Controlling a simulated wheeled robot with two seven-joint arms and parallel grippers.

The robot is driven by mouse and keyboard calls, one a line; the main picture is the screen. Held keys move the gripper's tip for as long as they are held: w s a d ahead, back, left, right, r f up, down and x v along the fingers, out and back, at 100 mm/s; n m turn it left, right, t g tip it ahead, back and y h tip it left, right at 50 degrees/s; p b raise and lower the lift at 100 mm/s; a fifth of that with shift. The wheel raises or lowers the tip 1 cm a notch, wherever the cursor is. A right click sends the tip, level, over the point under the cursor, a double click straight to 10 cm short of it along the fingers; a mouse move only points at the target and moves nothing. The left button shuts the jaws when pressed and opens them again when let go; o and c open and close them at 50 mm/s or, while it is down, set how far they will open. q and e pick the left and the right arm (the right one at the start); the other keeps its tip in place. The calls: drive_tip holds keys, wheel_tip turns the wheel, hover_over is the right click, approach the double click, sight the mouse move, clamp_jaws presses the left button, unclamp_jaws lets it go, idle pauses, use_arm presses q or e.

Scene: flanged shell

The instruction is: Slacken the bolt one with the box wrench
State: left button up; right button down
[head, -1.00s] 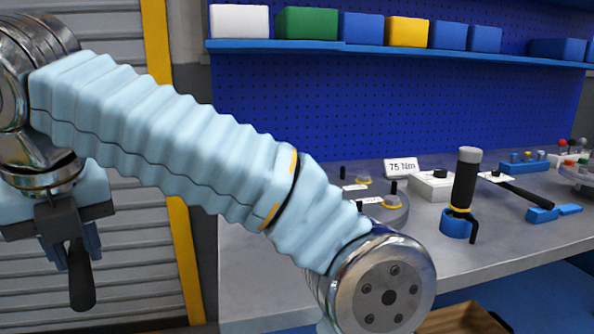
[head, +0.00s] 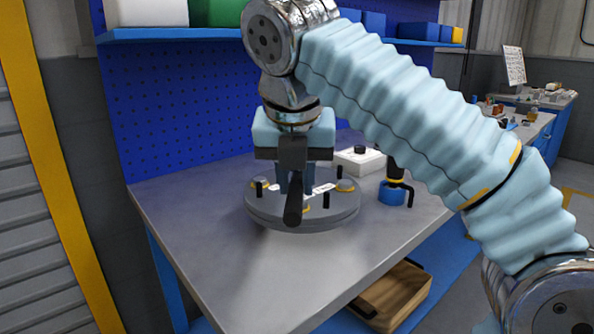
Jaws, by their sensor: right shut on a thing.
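The flanged shell (head: 262,213) is a round grey disc on the bench, with dark upright pins, yellow-ringed bolts (head: 345,185) and small white labels around its top. I cannot read which label marks bolt one. My right gripper (head: 296,178) points down in front of and over the shell, shut on the black handle of a tool (head: 293,210), seemingly the box wrench. The handle points down towards me. The tool's head is hidden, so I cannot tell whether it touches a bolt. My left gripper is out of view.
A white box with a black knob (head: 360,160) stands behind the shell to the right. A blue holder (head: 391,194) with a black and yellow tool is right of the shell. The bench front (head: 250,280) is clear. A wooden crate (head: 395,295) sits below.

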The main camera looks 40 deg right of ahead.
drive_tip(key=shift+s+a, duration=0.1)
drive_tip(key=shift+a, duration=0.05)
wheel_tip(320, 180, down, 5)
drive_tip(key=b, duration=0.3)
drive_tip(key=shift+f+b, duration=0.1)
drive_tip(key=shift+b, duration=0.25)
drive_tip(key=shift+p, duration=0.35)
idle(0.5)
drive_tip(key=shift+p, duration=0.45)
idle(0.4)
drive_tip(key=shift+f+b, duration=1.1)
drive_tip(key=shift+f, duration=0.3)
